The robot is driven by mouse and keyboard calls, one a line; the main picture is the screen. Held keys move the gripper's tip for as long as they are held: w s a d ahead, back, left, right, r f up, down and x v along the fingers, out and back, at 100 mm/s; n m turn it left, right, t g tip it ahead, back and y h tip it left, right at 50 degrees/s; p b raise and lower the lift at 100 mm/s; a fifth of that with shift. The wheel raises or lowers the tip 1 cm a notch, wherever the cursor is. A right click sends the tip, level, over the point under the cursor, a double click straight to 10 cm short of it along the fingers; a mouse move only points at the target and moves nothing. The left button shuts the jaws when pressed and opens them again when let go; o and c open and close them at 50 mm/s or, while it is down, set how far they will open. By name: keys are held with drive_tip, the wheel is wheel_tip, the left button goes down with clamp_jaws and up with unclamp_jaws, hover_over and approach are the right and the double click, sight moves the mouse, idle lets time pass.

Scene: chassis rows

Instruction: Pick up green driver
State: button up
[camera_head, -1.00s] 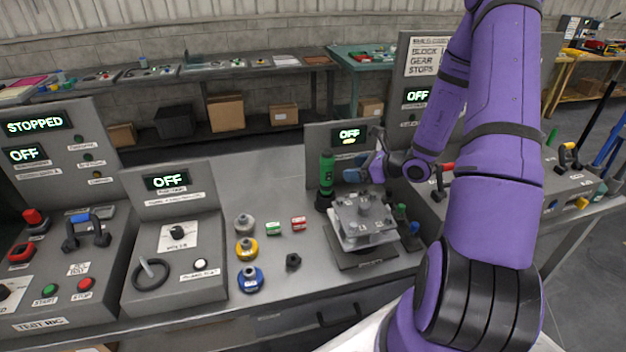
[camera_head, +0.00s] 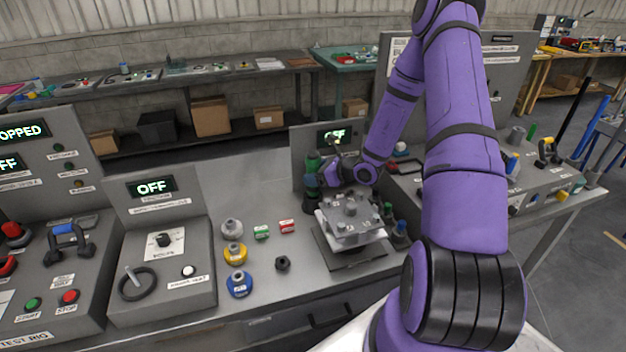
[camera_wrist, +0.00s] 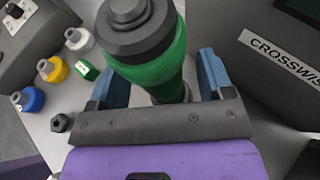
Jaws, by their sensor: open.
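The green driver (camera_head: 312,161) stands upright at the back of the bench, beside the grey fixture (camera_head: 350,238). In the wrist view the green driver (camera_wrist: 160,70) has a black cap and green body, and its lower part is hidden behind my gripper's palm. My gripper (camera_head: 322,179) is at the driver in the head view and partly covers it. In the wrist view my gripper (camera_wrist: 162,66) is open, with one blue finger on each side of the driver. I cannot tell whether either finger touches it.
A grey panel (camera_head: 298,150) stands close behind the driver. Several bottles, including a yellow one (camera_head: 236,253) and a blue one (camera_head: 239,284), stand left of the fixture with a black nut (camera_head: 283,264). Small green and blue items (camera_head: 400,232) stand right of the fixture.

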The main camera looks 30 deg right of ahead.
sight(313, 153)
drive_tip(key=shift+w+a+f, duration=0.25)
drive_tip(key=shift+w, duration=0.25)
drive_tip(key=shift+c, duration=0.5)
drive_tip(key=c, duration=1.1)
drive_tip(key=shift+r, duration=0.1)
wheel_tip(313, 153, up, 10)
drive_tip(key=shift+f, duration=0.1)
